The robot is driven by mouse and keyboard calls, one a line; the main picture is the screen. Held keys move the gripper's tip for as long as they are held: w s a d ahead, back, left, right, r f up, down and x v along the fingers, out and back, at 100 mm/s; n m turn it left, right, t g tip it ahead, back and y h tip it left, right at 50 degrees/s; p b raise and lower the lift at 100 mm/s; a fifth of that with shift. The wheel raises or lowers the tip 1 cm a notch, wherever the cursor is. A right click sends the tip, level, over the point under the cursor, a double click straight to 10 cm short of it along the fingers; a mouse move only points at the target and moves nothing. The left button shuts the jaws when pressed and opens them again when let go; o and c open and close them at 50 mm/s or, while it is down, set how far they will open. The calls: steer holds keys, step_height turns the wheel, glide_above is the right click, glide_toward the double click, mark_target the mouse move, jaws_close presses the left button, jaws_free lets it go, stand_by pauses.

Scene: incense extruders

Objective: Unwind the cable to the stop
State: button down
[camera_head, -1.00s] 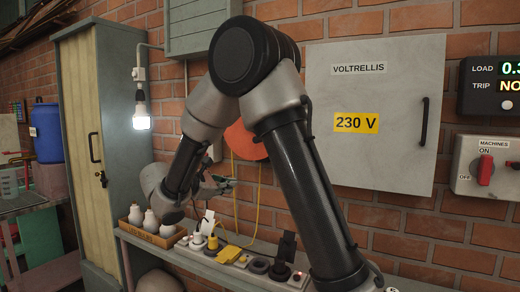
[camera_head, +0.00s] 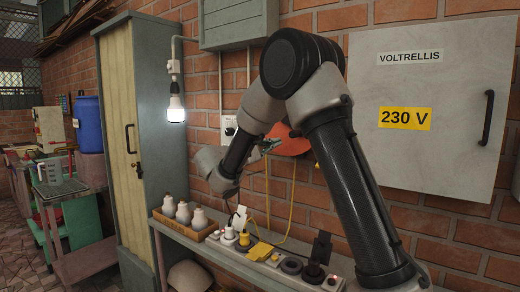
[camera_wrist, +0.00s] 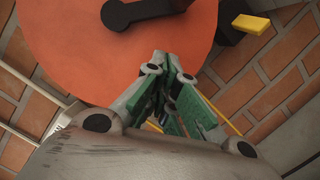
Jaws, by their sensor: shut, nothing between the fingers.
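The orange cable reel (camera_head: 288,143) hangs on the brick wall, partly hidden by my arm. In the wrist view its orange face (camera_wrist: 80,62) fills the upper left, with a black crank-like arm (camera_wrist: 140,12) across it. A yellow cable (camera_head: 292,195) hangs below the reel toward the shelf. My gripper (camera_head: 268,145), with green fingers, is at the reel's left side. In the wrist view my gripper (camera_wrist: 170,70) is shut and empty, its tips over the reel's lower edge. A yellow block (camera_wrist: 252,24) shows beside a black part at upper right.
A narrow shelf (camera_head: 205,245) below holds a wooden box (camera_head: 185,227) of white pieces, plugs and a yellow connector (camera_head: 260,251). A lit bulb (camera_head: 176,108) hangs by the tall cabinet (camera_head: 120,120). A grey 230 V box (camera_head: 430,175) is at right.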

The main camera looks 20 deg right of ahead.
steer(key=shift+s+d+r, duration=0.45)
steer(key=shift+s+d, duration=0.05)
steer(key=shift+s, duration=0.25)
steer(key=shift+s+d+r, duration=0.4)
steer(key=shift+s+d, duration=0.05)
steer(key=shift+s, duration=0.3)
steer(key=shift+s+d+n, duration=0.1)
steer(key=shift+s+n, duration=0.05)
steer(key=shift+n, duration=0.35)
